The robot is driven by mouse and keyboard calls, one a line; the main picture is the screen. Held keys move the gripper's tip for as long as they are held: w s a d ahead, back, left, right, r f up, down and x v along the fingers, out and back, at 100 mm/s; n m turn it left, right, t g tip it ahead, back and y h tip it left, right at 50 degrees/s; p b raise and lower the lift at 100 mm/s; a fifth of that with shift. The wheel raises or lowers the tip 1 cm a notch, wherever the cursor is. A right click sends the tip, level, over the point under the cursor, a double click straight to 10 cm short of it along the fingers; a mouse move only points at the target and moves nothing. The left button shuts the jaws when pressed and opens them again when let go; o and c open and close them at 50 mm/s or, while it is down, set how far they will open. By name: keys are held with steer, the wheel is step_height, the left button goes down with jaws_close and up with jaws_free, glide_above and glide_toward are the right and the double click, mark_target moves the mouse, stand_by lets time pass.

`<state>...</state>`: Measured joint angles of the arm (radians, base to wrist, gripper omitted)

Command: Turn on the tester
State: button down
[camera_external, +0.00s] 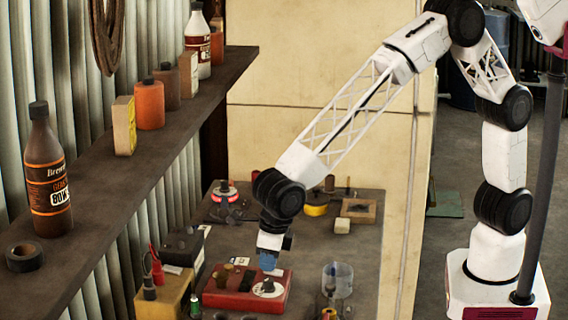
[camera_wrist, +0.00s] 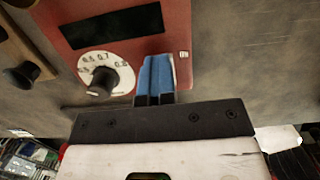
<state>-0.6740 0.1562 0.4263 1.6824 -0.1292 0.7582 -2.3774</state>
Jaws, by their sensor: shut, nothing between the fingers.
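The tester appears to be the red box (camera_external: 222,299) on the bench in the external view. It has a white dial with a black knob (camera_external: 267,288) and small dark parts on top. In the wrist view, the red face (camera_wrist: 150,50) shows a dark display window (camera_wrist: 115,26), a numbered dial with a black knob (camera_wrist: 103,81) and a small whitish fitting (camera_wrist: 183,54). My gripper (camera_external: 267,262) is just above the box, near the dial. Its blue fingers (camera_wrist: 158,72) are shut and empty, right of the dial and left of the whitish fitting. I cannot tell whether they touch the face.
A yellow box (camera_external: 163,298) and a dark box (camera_external: 180,246) stand left of the tester. A clear beaker (camera_external: 337,279) stands to its right. Spools and a wooden tray (camera_external: 358,211) lie farther back. A shelf (camera_external: 150,150) with bottles runs along the left wall.

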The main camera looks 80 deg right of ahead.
mark_target(281, 272)
steer(key=shift+s+d+f, duration=0.15)
steer(key=shift+s+f, duration=0.7)
steer(key=shift+r, duration=0.2)
step_height(281, 272, up, 15)
steer(key=s, duration=0.1)
steer(key=shift+s+a, duration=0.2)
steer(key=shift+s, duration=0.05)
steer(key=shift+d, duration=0.1)
stand_by(0.3)
